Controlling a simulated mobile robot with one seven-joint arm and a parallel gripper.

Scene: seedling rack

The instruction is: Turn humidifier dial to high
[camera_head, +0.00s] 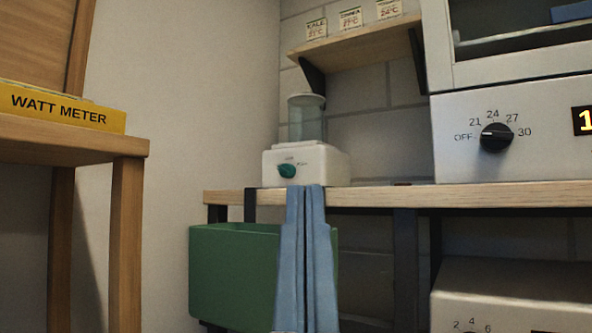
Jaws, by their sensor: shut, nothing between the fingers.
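The humidifier (334,168) is a white box with a clear, greyish cylindrical tank (307,118) on top. It stands at the left end of a wooden shelf top. Its teal dial (287,171) is on the front face, with small markings above and to the right that are too small to read. I cannot tell which mark the dial points to.
A green bin (232,270) is beneath. A white unit with a black temperature knob (496,137) stands right. A wooden table (70,140) holds a yellow watt meter box (62,110).

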